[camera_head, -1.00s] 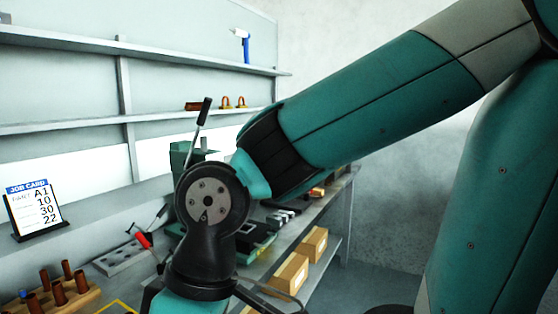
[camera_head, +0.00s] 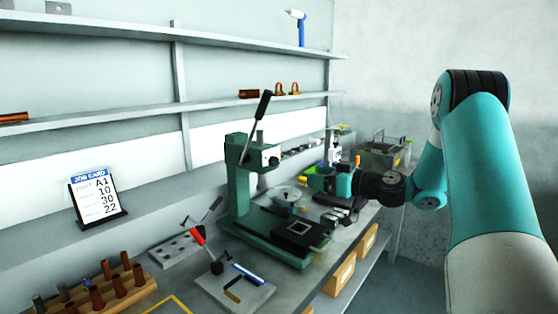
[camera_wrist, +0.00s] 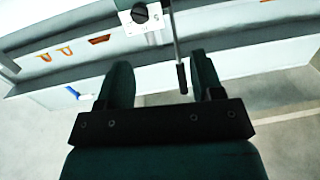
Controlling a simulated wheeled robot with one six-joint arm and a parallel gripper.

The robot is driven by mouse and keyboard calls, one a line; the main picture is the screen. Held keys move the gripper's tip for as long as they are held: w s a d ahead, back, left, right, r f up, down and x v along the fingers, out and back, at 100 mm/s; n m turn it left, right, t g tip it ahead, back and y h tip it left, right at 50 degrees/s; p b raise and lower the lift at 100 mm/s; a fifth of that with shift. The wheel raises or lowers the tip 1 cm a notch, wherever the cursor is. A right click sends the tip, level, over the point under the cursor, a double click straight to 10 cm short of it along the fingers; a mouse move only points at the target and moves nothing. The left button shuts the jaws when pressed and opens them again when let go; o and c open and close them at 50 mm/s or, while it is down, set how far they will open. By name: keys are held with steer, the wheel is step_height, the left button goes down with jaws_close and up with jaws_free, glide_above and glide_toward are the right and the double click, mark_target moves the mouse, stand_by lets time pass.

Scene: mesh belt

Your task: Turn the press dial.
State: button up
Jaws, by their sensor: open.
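The green arbor press (camera_head: 238,185) stands on the bench with its black-gripped lever (camera_head: 262,105) tilted up. A small dark round knob (camera_head: 273,160) shows on the press head. In the wrist view, a white plate with the black round dial (camera_wrist: 139,14) and a figure that looks like 5 sits at the top edge, cut off. My gripper (camera_head: 322,182) is right of the press, apart from it. In the wrist view my gripper (camera_wrist: 160,72) is open and empty, and the lever (camera_wrist: 181,70) appears between its fingers, nearer the right one; its depth is unclear.
A job card (camera_head: 97,197) reads A1, 10, 30, 22. A peg rack (camera_head: 110,287) and a red-handled clamp (camera_head: 200,240) are at front left. A round grey disc (camera_head: 287,196) lies behind the press base. Shelves (camera_head: 130,122) run along the wall; a crate (camera_head: 383,153) stands behind my arm.

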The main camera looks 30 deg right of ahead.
steer(key=d, duration=0.3)
steer(key=t+p, duration=0.1)
steer(key=p, duration=0.7)
glide_toward(277, 163)
steer(key=shift+m+h, duration=0.3)
steer(key=shift+h, duration=0.1)
steer(key=x, duration=0.8)
steer(key=shift+a+r, duration=0.25)
steer(key=shift+w+a+f, duration=0.1)
steer(key=shift+w+a, duration=0.05)
steer(key=shift+w, duration=0.25)
steer(key=c, duration=0.9)
